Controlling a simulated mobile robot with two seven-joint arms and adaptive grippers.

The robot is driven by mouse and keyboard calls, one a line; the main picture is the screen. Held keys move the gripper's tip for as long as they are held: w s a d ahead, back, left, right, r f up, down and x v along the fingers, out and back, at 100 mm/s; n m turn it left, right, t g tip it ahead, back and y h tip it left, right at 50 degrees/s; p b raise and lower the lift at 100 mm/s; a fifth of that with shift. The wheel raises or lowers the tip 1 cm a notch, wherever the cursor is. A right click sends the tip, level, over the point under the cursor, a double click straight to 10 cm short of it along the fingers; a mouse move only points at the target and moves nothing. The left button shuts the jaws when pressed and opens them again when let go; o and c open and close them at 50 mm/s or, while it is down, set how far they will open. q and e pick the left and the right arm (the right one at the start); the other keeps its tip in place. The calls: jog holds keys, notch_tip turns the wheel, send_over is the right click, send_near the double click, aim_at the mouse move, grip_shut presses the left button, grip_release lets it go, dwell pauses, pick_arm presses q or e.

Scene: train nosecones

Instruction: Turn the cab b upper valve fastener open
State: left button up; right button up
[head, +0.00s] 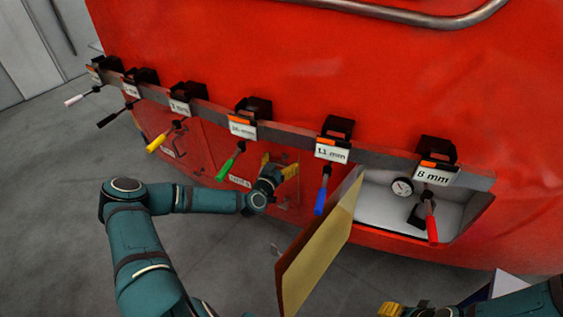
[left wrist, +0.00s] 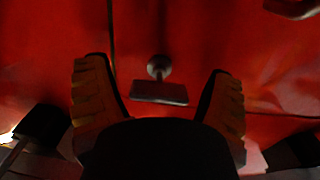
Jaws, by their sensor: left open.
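My left gripper (head: 281,172) is at the red nosecone's lower panel, right of a small white label (head: 240,181) too small to read surely. In the left wrist view, its two yellow-and-black fingers (left wrist: 158,84) are open, one on each side of a fastener (left wrist: 160,93). The fastener has a round metal stem and a flat dark handle lying crosswise. Gaps show between the handle and both fingers. In the head view the gripper hides this fastener. My right gripper (head: 404,309) shows only partly at the bottom edge; its jaw state is unclear.
Screwdrivers with coloured handles, including green (head: 230,161), blue (head: 321,192) and red (head: 432,221), hang from a grey rail (head: 290,138) above. An open hatch door (head: 318,247) juts out right of my left gripper. Its white compartment (head: 385,206) holds a gauge (head: 402,187).

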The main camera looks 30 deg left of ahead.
pick_arm(q)
jog(key=c, duration=1.2)
jog(key=n+b, duration=0.2)
jog(key=n, duration=0.1)
jog(key=n+b, duration=0.1)
jog(key=shift+s+f+n+b, duration=0.1)
jog(key=shift+f+n+b, duration=0.15)
jog(key=shift+n+b, duration=0.15)
jog(key=shift+c, duration=0.2)
jog(key=n+b, duration=0.3)
jog(key=n, duration=0.2)
jog(key=shift+d, duration=0.15)
jog(key=n+b, duration=0.2)
jog(key=n, duration=0.3)
jog(key=shift+n, duration=0.3)
jog(key=shift+d+r+n+b, duration=0.15)
jog(key=shift+n+b, duration=0.45)
jog(key=shift+n, duration=0.6)
